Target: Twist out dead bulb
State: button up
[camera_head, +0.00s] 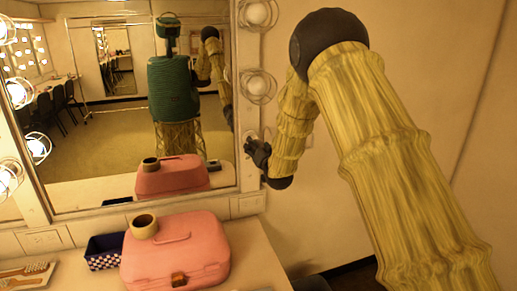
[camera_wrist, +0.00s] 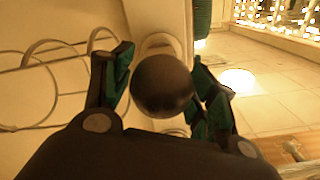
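A dark, round bulb (camera_wrist: 163,85) is in the middle of the wrist view, between the two green-padded fingers of my gripper (camera_wrist: 163,78). One finger is on each side, very close to the bulb; whether both touch it is unclear. A pale round part (camera_wrist: 158,42) shows behind the bulb, partly hidden by it. In the head view my gripper (camera_head: 258,150) is at the lower right side of the mirror frame and hides the bulb. The mirror (camera_head: 110,130) has a column of bulbs on its right side, with unlit bulbs (camera_head: 258,85) above my gripper.
Wire cages surround the other bulbs; cage wires (camera_wrist: 40,85) curve left of my gripper. Lit bulbs (camera_head: 18,93) line the left side.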

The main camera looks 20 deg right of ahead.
jog(key=shift+s, duration=0.1)
jog(key=c, duration=0.3)
jog(key=shift+c, duration=0.2)
jog(key=shift+a+n+b, duration=0.1)
jog(key=shift+n+b, duration=1.65)
jog(key=shift+n, duration=0.85)
jog(key=shift+n+b, duration=1.85)
jog(key=shift+n, duration=0.75)
jog(key=s+b, duration=0.1)
jog(key=s, duration=0.6)
dwell(1.5)
